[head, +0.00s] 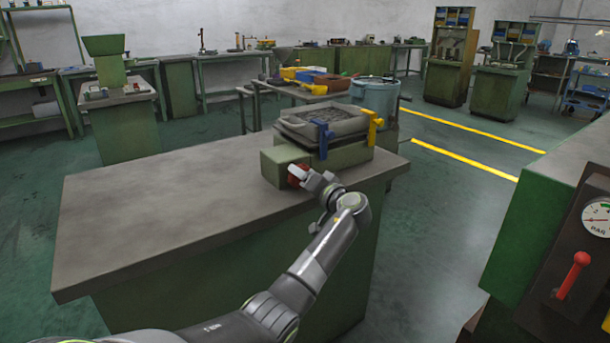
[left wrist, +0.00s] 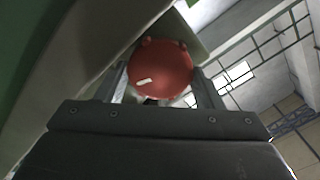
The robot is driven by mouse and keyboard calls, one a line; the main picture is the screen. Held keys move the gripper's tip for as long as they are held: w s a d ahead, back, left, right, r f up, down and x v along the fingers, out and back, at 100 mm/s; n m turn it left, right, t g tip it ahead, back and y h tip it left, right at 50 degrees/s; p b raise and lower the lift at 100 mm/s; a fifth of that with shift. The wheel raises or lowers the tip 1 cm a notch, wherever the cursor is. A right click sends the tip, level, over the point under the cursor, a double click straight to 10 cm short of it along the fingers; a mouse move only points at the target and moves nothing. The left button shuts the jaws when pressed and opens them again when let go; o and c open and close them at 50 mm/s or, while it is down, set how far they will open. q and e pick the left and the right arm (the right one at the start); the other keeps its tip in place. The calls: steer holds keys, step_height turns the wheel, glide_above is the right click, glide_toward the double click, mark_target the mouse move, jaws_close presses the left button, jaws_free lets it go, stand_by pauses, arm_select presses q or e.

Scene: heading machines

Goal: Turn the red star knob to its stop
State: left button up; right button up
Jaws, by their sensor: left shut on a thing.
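The red star knob (head: 294,181) is on the front of a green box (head: 278,160) on the workbench, partly hidden by my gripper in the head view. In the left wrist view the red knob (left wrist: 162,62) is a round, lobed disc with a short white mark low on its left side. My left gripper (head: 300,174) is at the knob, with one finger on each side of it in the left wrist view. It is shut on the knob. My right gripper is in neither view.
A grey tray (head: 290,120) of small dark parts sits above the box, with a blue clamp (head: 323,139) and a yellow clamp (head: 373,128). The left part of the bench top (head: 150,205) is clear. A red lever (head: 573,275) and a gauge (head: 597,219) stand at the right.

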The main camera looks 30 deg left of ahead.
arm_select(q)
steer(key=shift+m, duration=0.3)
steer(key=o, duration=1)
steer(key=shift+s, duration=0.1)
steer(key=shift+f, duration=0.2)
